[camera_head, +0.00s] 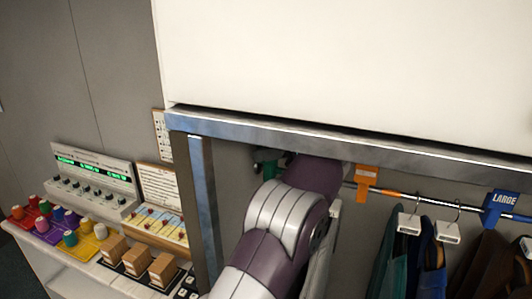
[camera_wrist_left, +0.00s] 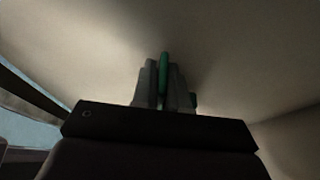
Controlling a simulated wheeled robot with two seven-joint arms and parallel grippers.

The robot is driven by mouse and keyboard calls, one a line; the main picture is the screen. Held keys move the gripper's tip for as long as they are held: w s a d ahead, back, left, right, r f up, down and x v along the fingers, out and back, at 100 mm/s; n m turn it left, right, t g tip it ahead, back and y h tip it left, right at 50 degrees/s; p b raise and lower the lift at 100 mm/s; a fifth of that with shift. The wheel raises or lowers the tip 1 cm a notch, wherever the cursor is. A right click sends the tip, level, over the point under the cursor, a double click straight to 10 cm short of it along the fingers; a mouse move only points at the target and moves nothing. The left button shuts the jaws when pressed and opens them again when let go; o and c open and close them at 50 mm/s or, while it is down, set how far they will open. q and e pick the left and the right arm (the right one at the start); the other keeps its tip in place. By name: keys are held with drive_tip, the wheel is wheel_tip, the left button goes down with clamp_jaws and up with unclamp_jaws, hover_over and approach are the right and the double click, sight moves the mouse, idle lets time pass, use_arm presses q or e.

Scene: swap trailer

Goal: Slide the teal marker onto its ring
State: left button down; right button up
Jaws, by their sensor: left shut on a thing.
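My left gripper (camera_wrist_left: 165,84) is shut on the teal marker (camera_wrist_left: 164,70), whose thin green edge shows between the fingers in the left wrist view. A small green part also shows to the right of the fingers. In the head view a dark green piece (camera_head: 268,166) shows just left of my arm, by the left part of the rail (camera_head: 433,202). My forearm covers the gripper and the left end of the rail there, so the marker's teal ring and its contact with the rail cannot be made out. My right gripper is not in view.
An orange marker (camera_head: 366,178) and a blue LARGE marker (camera_head: 501,206) hang on the rail. Clothes hang from white-tagged hangers (camera_head: 409,222). A metal frame (camera_head: 320,141) runs above, with a post (camera_head: 198,205) at left. A bench with thread spools (camera_head: 83,224) and wooden blocks (camera_head: 137,257) stands left.

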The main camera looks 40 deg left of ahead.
use_arm(q)
drive_tip(key=shift+d+f+b, duration=0.25)
drive_tip(key=shift+f+b, duration=0.1)
drive_tip(key=shift+b, duration=0.2)
drive_tip(key=shift+w+d+r, duration=0.1)
drive_tip(key=shift+d+r, duration=0.1)
drive_tip(key=shift+r, duration=0.15)
drive_tip(key=c, duration=1.2)
unclamp_jaws()
drive_tip(key=shift+c, duration=0.2)
drive_tip(key=shift+d, duration=0.15)
drive_tip(key=v, duration=0.7)
drive_tip(key=shift+w, duration=0.1)
